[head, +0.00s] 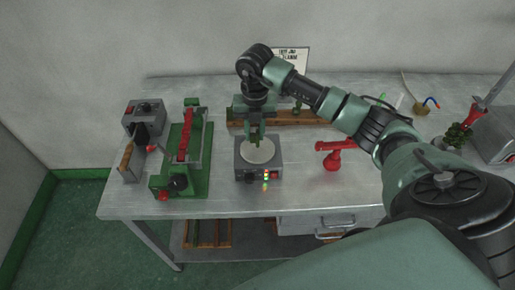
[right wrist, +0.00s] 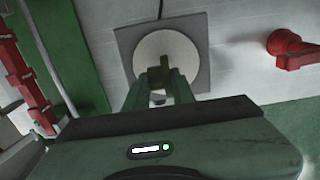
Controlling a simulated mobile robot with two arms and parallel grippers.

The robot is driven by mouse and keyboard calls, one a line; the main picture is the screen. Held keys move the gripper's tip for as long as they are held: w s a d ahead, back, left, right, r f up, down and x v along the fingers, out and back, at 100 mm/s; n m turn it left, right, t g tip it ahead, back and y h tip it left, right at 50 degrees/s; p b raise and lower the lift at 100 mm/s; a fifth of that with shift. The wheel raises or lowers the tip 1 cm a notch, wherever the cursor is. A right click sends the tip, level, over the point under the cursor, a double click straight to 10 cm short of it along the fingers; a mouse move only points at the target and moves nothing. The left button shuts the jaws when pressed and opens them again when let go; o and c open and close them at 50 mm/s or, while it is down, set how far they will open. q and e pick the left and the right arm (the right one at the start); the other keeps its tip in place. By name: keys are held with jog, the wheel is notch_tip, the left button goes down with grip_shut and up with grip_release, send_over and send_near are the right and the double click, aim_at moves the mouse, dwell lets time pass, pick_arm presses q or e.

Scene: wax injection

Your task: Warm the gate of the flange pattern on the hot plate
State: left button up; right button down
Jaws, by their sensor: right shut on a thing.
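The hot plate (head: 243,173) is a grey box with a round pale top, standing near the front middle of the bench. In the right wrist view its round top (right wrist: 183,52) lies just beyond my fingertips. My right gripper (head: 254,139) points down over the round top and is shut on a small dark greenish piece, which appears to be the flange pattern (right wrist: 158,78). The fingers hide most of the piece. I cannot tell whether it touches the plate. My left gripper is not in view.
A green fixture with a red bar (head: 186,135) and a grey box (head: 143,117) stand left of the hot plate. A red tool (head: 333,160) stands to its right. A wooden rack (head: 304,119) lies behind. The front bench strip is clear.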

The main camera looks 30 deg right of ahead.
jog(key=shift+f+b, duration=0.35)
jog(key=shift+f, duration=0.2)
dwell(1.9)
notch_tip(320, 180, up, 6)
jog(key=p, duration=0.4)
jog(key=shift+r, duration=0.15)
